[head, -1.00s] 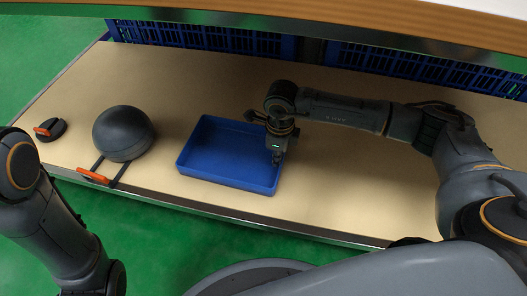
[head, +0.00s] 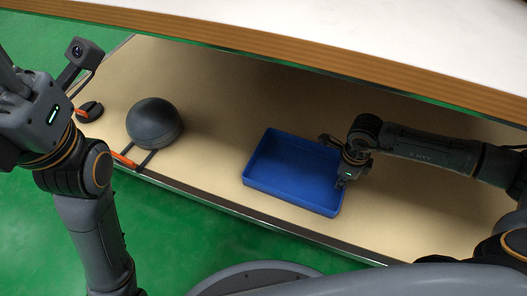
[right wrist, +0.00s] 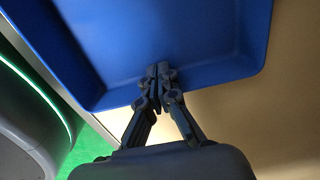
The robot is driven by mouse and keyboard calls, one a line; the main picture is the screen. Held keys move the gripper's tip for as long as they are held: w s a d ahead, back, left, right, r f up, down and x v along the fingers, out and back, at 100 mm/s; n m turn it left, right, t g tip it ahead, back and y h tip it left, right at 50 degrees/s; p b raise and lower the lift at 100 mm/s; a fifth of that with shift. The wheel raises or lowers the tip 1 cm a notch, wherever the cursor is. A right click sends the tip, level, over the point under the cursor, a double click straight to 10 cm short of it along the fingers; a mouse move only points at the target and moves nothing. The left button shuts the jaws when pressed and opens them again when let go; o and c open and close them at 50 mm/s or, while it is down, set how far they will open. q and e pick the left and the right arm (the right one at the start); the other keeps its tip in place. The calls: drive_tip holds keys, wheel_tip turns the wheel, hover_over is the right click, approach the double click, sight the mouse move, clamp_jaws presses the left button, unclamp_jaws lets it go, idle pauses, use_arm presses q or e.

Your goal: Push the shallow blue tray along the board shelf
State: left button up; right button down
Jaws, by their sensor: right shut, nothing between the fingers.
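The shallow blue tray (head: 285,178) lies on the tan board shelf (head: 215,120), right of its middle. My right gripper (head: 343,184) is at the tray's right end, pointing down. In the right wrist view, its shut fingertips (right wrist: 159,76) overlap the near wall and rim of the tray (right wrist: 200,35), with nothing between them. I cannot tell whether they press on the wall. My left arm is at the left edge of the head view, raised in front of the shelf; its fingers cannot be made out.
A dark dome (head: 154,122) stands left of the tray, with an orange-handled frame (head: 123,160) at its front. A small black and orange item (head: 90,111) lies farther left. A white upper shelf (head: 400,45) overhangs the back. Bare board lies between dome and tray.

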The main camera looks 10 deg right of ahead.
wheel_tip(320, 180, up, 12)
idle(0.7)
